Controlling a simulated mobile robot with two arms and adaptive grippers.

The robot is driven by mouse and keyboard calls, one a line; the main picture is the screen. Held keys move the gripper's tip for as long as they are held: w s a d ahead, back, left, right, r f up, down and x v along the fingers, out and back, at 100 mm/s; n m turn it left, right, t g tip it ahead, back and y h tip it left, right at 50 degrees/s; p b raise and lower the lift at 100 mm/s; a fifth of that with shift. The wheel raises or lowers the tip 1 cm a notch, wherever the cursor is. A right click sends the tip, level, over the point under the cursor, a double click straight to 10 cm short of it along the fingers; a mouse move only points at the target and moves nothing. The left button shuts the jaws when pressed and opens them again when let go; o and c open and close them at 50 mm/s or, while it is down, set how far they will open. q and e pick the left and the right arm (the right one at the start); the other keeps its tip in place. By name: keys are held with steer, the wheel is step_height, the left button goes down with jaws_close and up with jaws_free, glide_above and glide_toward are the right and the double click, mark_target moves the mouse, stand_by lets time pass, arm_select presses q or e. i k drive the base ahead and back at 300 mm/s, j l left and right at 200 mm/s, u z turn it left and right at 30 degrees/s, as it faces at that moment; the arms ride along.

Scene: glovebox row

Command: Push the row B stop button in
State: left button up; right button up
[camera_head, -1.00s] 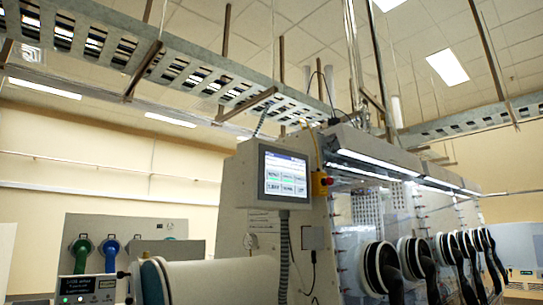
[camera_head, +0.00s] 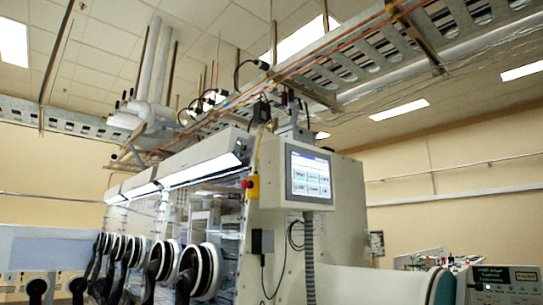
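A yellow box (camera_head: 253,188) with a small red button (camera_head: 245,184) on its left side is mounted on the near end of a glovebox row, left of a touchscreen panel (camera_head: 309,175). The button is small in the picture, and I cannot tell whether it is pushed in. No row letter is readable on it. Neither of my grippers is in view.
The glovebox front (camera_head: 180,230), with several black gloves in round ports (camera_head: 209,271), runs away to the left. A large white cylinder (camera_head: 375,284) sticks out at the lower right. A dark labelled panel (camera_head: 504,283) stands further right. The floor is not visible.

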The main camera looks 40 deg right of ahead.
mark_target(244, 184)
steer(key=z, duration=1.25)
